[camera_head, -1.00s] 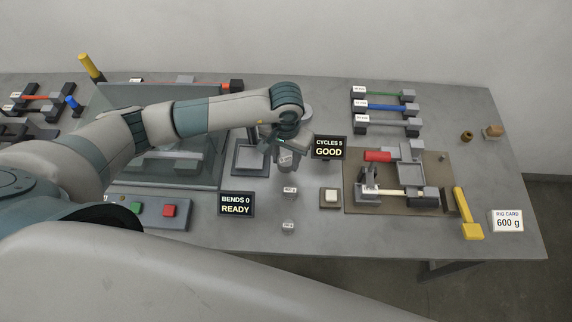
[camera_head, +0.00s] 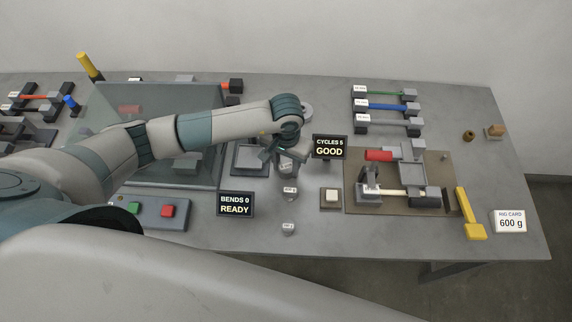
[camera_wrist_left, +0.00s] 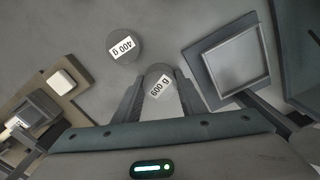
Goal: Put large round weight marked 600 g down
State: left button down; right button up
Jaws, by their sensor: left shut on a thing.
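The large round weight marked 600 g (camera_wrist_left: 160,86) is a grey disc with a white label, between the fingers of my left gripper (camera_wrist_left: 158,97) in the left wrist view. In the head view my left gripper (camera_head: 286,160) is shut on this weight, which is partly hidden by the fingers. I cannot tell whether its underside touches the table. The 400 g weight (camera_wrist_left: 124,45) stands close beside it, apart from the fingers; it also shows in the head view (camera_head: 290,193). My right gripper is not in view.
A smaller weight (camera_head: 288,228) stands nearer me. A square grey tray (camera_head: 250,158) is left of the gripper, and the CYCLES display (camera_head: 329,147) is right. The BENDS display (camera_head: 236,204), a button block (camera_head: 331,197) and a rig card (camera_head: 509,221) reading 600 g are around.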

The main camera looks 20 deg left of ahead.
aim_at(286, 166)
pick_arm(q)
jog(key=c, duration=1.1)
grip_release()
jog(key=shift+r, duration=0.1)
jog(key=shift+r+p, duration=0.2)
jog(key=shift+p, duration=0.1)
jog(key=shift+r+p, duration=1.6)
jog(key=shift+r, duration=4.2)
jog(key=shift+o, duration=0.4)
